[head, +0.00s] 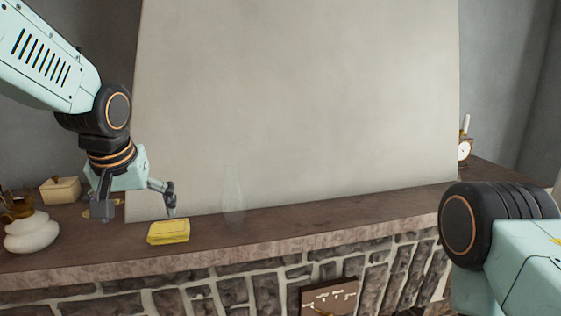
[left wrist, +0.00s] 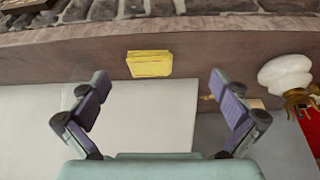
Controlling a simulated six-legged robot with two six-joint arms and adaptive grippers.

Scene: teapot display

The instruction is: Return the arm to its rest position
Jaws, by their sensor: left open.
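My left gripper (head: 138,200) hangs from the left arm above the stone mantel, with its fingers spread and nothing between them. In the left wrist view the two fingers of the left gripper (left wrist: 165,105) stand wide apart. A yellow block-like object (head: 168,232) lies on the mantel just right of and below the left gripper; it also shows in the left wrist view (left wrist: 149,63), beyond the fingertips and apart from them. Part of my right arm (head: 500,240) shows at the lower right of the head view. The right gripper is out of view.
The mantel (head: 300,230) runs across the view above a stone front. On it are a white pot (head: 32,232), a cream box (head: 60,190), a clear glass vessel (head: 233,196) and a small clock (head: 464,151). The mantel's middle right is clear. A pale chimney wall (head: 300,100) rises behind.

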